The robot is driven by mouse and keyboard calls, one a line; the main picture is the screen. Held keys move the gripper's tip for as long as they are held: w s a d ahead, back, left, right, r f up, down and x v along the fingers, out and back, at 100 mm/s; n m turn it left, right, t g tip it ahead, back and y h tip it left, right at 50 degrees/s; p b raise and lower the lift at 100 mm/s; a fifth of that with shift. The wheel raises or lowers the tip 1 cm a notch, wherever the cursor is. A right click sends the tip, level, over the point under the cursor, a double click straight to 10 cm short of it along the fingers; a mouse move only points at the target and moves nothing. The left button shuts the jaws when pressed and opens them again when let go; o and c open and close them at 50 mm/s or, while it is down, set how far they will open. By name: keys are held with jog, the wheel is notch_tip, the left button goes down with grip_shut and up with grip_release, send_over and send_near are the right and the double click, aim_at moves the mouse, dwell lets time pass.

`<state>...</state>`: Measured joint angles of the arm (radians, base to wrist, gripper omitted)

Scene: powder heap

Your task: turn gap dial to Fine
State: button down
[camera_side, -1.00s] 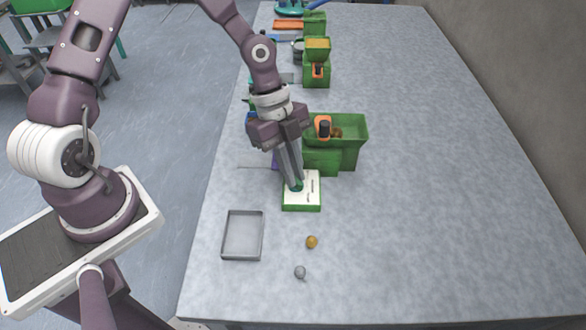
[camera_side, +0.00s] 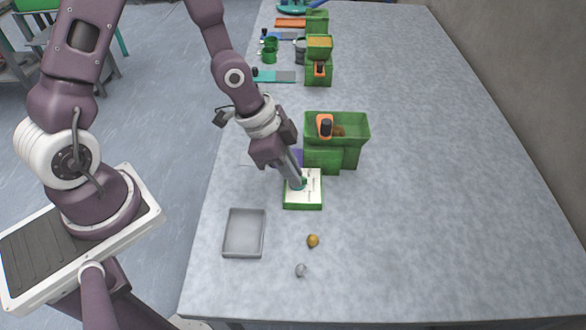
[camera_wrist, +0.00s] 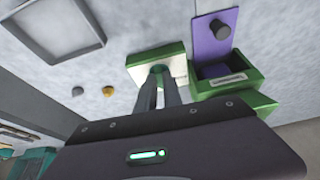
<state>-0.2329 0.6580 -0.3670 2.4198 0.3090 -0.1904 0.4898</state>
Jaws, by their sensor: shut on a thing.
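The gap dial is a small green knob (camera_wrist: 157,69) on a white-faced panel with a green base (camera_side: 311,204), in front of the green machine. My gripper (camera_side: 298,183) reaches down at a slant onto the left part of the panel and is shut on the dial; in the wrist view its fingertips (camera_wrist: 158,76) meet at the knob. The fingers hide most of the dial, and I cannot read its pointer or the panel marks. The panel lies flat on the table.
A green hopper machine (camera_side: 352,125) with an orange-and-black part stands just behind the panel. A grey tray (camera_side: 261,235), an orange-brown ball (camera_side: 313,241) and a grey ball (camera_side: 301,270) lie in front. The table's right side is clear.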

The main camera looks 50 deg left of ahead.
jog(key=n, duration=0.2)
jog(key=n+t+y, duration=0.1)
jog(key=n, duration=0.2)
jog(key=shift+s+d+n+y, duration=0.15)
jog(key=shift+d+n+y, duration=0.1)
jog(key=shift+n+y, duration=0.05)
jog(key=n+y, duration=0.1)
jog(key=n, duration=0.3)
jog(key=shift+d+n+t+y, duration=0.15)
jog(key=shift+n+t+y, duration=0.15)
jog(key=shift+n+y, duration=0.1)
jog(key=c, duration=1.5)
grip_release()
jog(key=shift+r, duration=0.1)
jog(key=v, duration=0.5)
jog(key=shift+d, duration=0.15)
jog(key=shift+v, duration=0.95)
